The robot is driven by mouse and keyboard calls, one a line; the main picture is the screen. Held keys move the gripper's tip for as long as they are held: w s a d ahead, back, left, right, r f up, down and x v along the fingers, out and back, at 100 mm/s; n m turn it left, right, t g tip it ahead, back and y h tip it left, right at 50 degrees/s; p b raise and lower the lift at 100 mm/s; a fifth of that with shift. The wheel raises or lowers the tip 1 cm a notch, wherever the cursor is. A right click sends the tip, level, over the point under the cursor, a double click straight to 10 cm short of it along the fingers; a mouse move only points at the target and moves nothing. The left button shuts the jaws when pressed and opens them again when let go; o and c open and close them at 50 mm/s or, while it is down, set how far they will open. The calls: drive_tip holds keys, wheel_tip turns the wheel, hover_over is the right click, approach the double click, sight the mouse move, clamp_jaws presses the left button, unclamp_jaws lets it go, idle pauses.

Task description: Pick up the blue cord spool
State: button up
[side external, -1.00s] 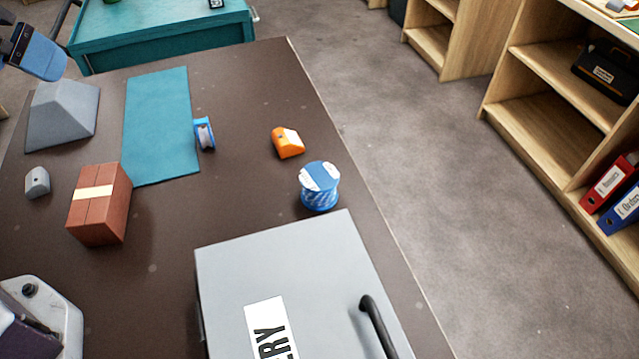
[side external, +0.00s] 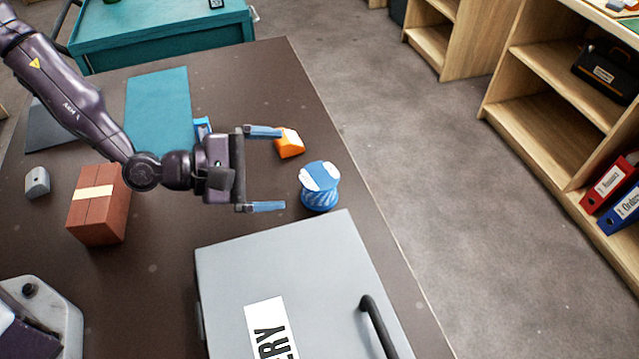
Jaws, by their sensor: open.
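The blue cord spool (side external: 319,187) stands upright on the brown table near its right edge, with white patches on its blue top and blue cord around its middle. My gripper (side external: 266,170) is open and empty, its two blue-tipped fingers pointing right toward the spool. The spool is a little to the right of the fingertips, apart from them in the picture. The gripper's exact height above the table is hard to tell.
An orange climbing hold (side external: 289,143) lies close to the upper finger. A grey box with a black handle (side external: 230,270) stands just below the spool. A red brick block (side external: 98,205), a grey hold (side external: 37,182) and a teal mat (side external: 157,100) lie left. A smaller blue spool (side external: 203,127) is partly hidden behind my arm.

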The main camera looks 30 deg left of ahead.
drive_tip(key=n+t, duration=0.2)
drive_tip(key=n, duration=0.1)
drive_tip(key=n+t, duration=0.3)
drive_tip(key=n, duration=0.4)
approach(314, 180)
drive_tip(key=w+d, duration=0.2)
drive_tip(key=w, duration=0.1)
drive_tip(key=shift+d+f+y, duration=0.1)
drive_tip(key=shift+f+y, duration=0.1)
drive_tip(key=shift+y, duration=0.2)
drive_tip(key=shift+x, duration=3.8)
drive_tip(key=c, duration=1.1)
drive_tip(key=shift+o, duration=0.2)
drive_tip(key=shift+r, duration=0.15)
